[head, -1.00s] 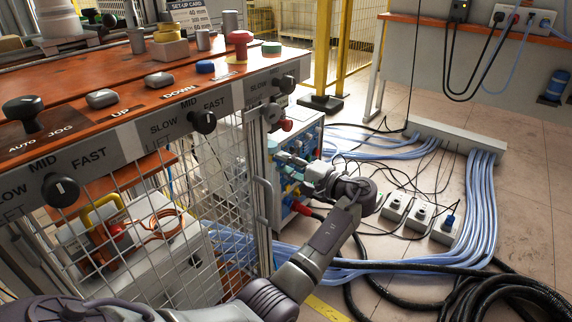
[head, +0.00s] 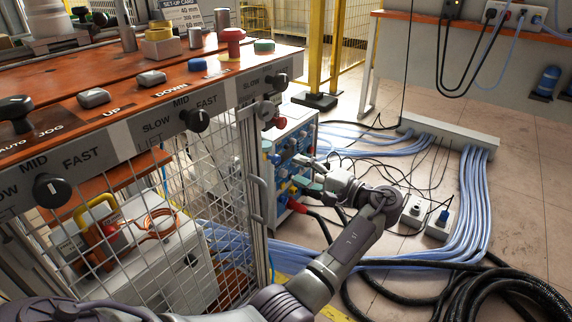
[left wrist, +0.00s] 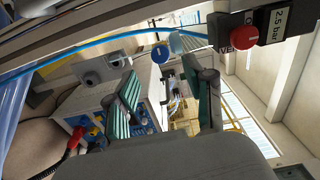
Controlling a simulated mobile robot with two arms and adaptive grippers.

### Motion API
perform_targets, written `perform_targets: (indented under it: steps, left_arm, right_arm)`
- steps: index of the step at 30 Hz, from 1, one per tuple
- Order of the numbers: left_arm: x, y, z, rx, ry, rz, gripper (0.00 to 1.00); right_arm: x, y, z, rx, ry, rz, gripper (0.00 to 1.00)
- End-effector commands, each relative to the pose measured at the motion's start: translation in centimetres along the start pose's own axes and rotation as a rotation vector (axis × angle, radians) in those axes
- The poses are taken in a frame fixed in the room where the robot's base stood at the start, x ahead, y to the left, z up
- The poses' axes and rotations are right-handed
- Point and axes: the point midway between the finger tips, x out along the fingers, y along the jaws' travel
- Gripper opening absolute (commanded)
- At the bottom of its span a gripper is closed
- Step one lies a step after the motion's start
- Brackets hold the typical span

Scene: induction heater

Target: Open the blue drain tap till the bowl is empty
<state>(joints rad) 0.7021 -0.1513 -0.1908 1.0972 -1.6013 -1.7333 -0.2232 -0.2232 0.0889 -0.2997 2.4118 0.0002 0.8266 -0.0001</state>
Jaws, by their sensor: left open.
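In the left wrist view, a round blue tap (left wrist: 160,53) sits at the end of a small clear bowl (left wrist: 176,44). I cannot tell whether the bowl holds liquid. My left gripper (left wrist: 168,92) is open and empty, and its two green-padded fingers point towards the tap, which shows beyond and between their tips. They look apart from it. In the head view my left gripper (head: 304,176) is beside the side panel of the grey cabinet, right of the mesh guard. I cannot make out the blue tap clearly there. My right gripper is not in view.
A red knob (left wrist: 243,46) with a "2.5 bar" label is near the bowl. A thin blue hose crosses above. The cabinet panel (head: 289,160) carries blue connectors and a red plug. The mesh guard (head: 228,215) stands left. Cables (head: 475,200) cover the floor at right.

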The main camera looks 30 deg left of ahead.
Motion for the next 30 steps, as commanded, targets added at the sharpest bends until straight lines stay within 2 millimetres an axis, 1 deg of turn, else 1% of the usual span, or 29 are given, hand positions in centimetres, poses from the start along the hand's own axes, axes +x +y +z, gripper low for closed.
perform_targets:
  steps: [1, 3, 6, 10, 14, 26, 28, 30]
  left_arm:
    - [-1.2, 0.0, -0.1, 0.000, 0.003, 0.002, 0.53]
    - [-2.5, 0.0, 0.0, 0.000, 0.002, 0.001, 0.53]
    - [-3.9, 0.0, 0.0, 0.001, 0.001, 0.001, 0.53]
    - [-4.9, 0.0, 0.0, 0.000, 0.000, 0.000, 0.53]
    - [-5.2, 0.0, 0.0, -0.001, 0.000, 0.000, 0.53]
    - [-5.1, 0.0, 0.0, 0.000, 0.000, 0.000, 0.53]
    - [-5.0, 0.4, -0.2, 0.000, 0.020, 0.008, 0.53]
    - [-4.7, 1.3, -0.9, -0.002, 0.080, 0.034, 0.53]
  right_arm:
    - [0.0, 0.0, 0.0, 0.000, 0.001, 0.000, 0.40]
    - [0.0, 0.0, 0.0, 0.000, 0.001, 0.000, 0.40]
    - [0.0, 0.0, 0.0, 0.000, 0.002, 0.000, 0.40]
    - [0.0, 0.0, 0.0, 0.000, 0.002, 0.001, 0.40]
    - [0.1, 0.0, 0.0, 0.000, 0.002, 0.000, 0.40]
    - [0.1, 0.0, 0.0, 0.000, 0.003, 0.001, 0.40]
    - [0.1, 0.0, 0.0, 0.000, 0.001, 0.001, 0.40]
    - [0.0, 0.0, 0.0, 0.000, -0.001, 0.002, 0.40]
